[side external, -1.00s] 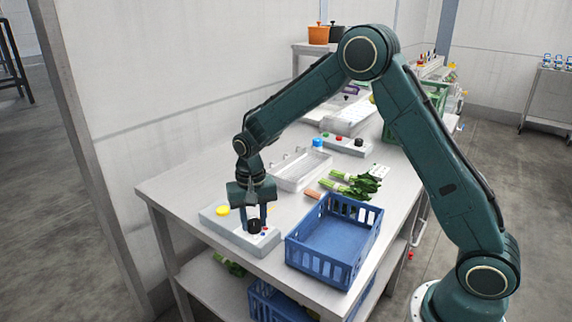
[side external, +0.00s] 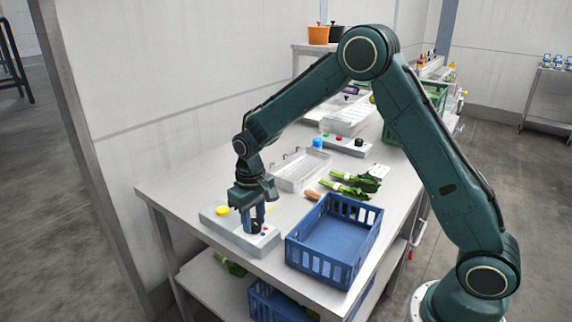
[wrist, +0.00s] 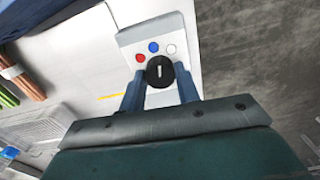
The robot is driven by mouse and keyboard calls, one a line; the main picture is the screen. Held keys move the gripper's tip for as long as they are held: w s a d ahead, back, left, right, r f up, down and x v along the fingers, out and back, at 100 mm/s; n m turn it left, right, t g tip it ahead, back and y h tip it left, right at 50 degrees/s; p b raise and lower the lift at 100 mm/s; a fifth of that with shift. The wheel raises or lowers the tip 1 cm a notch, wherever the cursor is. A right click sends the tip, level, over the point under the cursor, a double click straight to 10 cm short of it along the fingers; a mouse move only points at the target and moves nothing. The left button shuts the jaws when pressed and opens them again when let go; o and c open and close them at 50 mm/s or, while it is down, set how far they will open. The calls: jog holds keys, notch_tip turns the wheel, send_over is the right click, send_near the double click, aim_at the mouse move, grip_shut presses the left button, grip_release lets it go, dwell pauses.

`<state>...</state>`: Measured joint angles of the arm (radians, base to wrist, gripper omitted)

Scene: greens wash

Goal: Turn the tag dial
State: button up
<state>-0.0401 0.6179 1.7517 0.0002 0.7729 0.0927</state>
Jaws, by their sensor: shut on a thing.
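The tag dial is a black round knob with a white line, seen in the wrist view (wrist: 159,72) between my two blue fingers. In the side view only part of the black dial (side external: 255,228) shows below the fingertips. It sits on a pale grey panel box (side external: 222,234) at the table's near end. My gripper (side external: 256,220) points down and is shut on the dial. In the wrist view my gripper (wrist: 160,88) has one finger on each side of the knob. Red, blue and white dots lie beside the dial on the panel.
A yellow button (side external: 222,210) is on the same panel box. A blue crate (side external: 300,261) stands close on the right. A second control box (side external: 345,148) is farther back.

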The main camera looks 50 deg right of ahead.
aim_at(254, 222)
jog(key=shift+n, duration=1.3)
jog(key=o, duration=1)
jog(key=shift+r, duration=0.1)
notch_tip(254, 222, up, 14)
jog(key=shift+f, duration=0.15)
